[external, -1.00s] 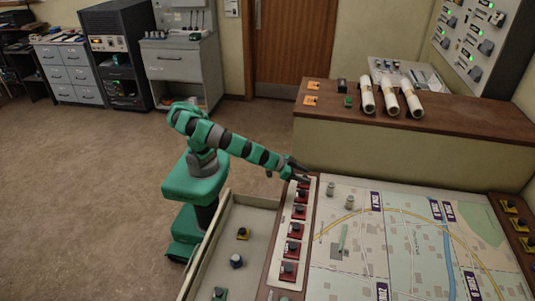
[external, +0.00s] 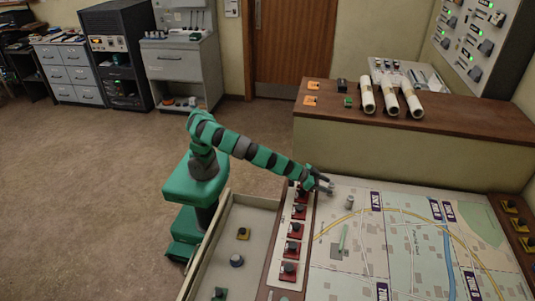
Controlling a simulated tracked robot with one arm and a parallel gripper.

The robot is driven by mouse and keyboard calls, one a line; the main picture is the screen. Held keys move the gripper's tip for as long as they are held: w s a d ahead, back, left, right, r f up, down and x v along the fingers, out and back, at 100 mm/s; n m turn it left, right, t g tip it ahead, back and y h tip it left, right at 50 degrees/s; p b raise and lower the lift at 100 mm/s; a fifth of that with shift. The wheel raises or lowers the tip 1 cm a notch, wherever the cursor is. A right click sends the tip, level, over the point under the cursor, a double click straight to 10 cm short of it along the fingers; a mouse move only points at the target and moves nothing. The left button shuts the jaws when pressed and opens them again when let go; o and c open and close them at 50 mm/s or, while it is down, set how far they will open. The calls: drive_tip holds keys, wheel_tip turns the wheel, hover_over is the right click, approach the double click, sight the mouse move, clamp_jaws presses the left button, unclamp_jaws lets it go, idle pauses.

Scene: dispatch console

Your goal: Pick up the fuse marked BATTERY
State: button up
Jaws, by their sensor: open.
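Two small grey cylinders stand on the map board (external: 395,240) near its upper left corner; they may be fuses, but no BATTERY marking is legible. One cylinder (external: 349,202) stands clear of my gripper. The other cylinder (external: 331,188) is partly hidden at my fingertips; I cannot tell whether it is between them or beside them. My gripper (external: 325,182) is open, reaching over the left edge of the map board from the left.
A strip of red switches with black knobs (external: 294,228) runs along the board's left edge, below my arm. A tray (external: 228,260) with a few small items is left of it. White rolls (external: 390,98) lie on the back counter (external: 440,125).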

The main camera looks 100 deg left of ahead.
sight(332, 187)
drive_tip(key=shift+b+x, duration=0.3)
drive_tip(key=shift+x, duration=1.35)
drive_tip(key=shift+d, duration=0.1)
drive_tip(key=c, duration=1.1)
drive_tip(key=shift+r, duration=0.2)
